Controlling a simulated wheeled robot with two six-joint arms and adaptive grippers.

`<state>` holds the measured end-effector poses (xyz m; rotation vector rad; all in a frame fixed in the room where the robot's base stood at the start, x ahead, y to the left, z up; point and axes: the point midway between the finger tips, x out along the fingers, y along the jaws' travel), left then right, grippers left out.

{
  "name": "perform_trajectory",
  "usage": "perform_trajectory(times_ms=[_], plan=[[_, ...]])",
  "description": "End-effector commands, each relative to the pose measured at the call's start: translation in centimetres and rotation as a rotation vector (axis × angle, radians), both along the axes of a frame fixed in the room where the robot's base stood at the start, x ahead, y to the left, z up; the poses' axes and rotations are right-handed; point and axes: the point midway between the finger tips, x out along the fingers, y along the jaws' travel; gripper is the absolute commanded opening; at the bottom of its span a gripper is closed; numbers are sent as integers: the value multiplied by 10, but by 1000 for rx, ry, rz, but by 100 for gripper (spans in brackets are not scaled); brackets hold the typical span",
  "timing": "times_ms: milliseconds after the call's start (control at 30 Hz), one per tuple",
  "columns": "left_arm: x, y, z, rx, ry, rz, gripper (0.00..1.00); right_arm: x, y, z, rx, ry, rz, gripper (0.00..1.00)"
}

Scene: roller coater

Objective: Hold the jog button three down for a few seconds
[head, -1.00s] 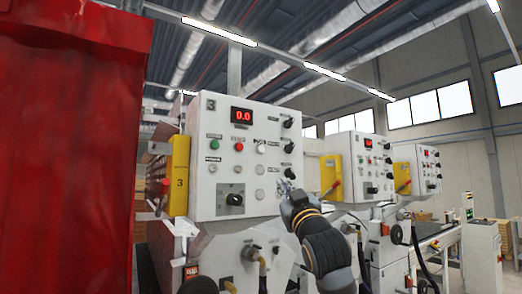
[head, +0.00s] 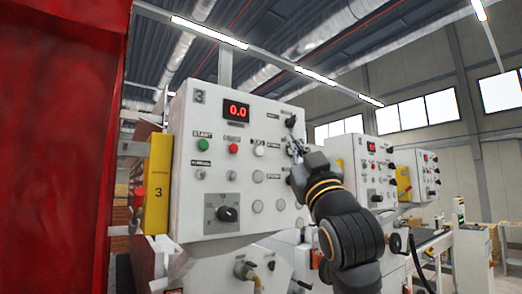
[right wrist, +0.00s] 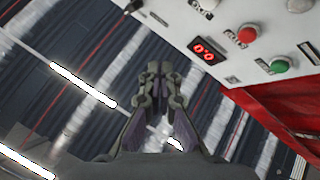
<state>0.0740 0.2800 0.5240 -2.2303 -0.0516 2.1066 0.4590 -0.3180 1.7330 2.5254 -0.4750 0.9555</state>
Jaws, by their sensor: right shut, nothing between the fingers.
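The control panel marked 3 (head: 215,180) is a light box with a red display (head: 236,109) reading 0.0. A green button (head: 203,144), a red button (head: 233,148) and a white button (head: 258,151) sit in a row below the display. The white one seems to be the jog button; its small label is hard to read. My right gripper (head: 293,148) is shut and empty at the panel's right edge, right of the white button. In the right wrist view its closed fingers (right wrist: 160,72) are apart from the buttons. My left gripper is not in view.
Black knobs (head: 291,121) line the panel's right side, partly hidden by my gripper. A yellow box (head: 157,184) with a red lever is at the panel's left. A red curtain-like surface (head: 55,150) fills the far left. Similar panels (head: 372,170) stand behind at right.

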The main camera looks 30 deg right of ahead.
Motion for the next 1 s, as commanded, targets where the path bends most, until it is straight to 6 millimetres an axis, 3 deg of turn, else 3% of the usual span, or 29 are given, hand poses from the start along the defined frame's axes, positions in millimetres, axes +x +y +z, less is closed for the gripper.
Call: perform_trajectory(times_ms=[300,433,600,1000], plan=[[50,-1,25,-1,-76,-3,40,45,4,3,2,4,3,0],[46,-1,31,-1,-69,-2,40,62,5,2,3,4,2,0],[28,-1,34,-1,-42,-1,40,77,6,1,3,4,1,0],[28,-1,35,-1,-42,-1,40,83,6,0,0,2,0,0]])
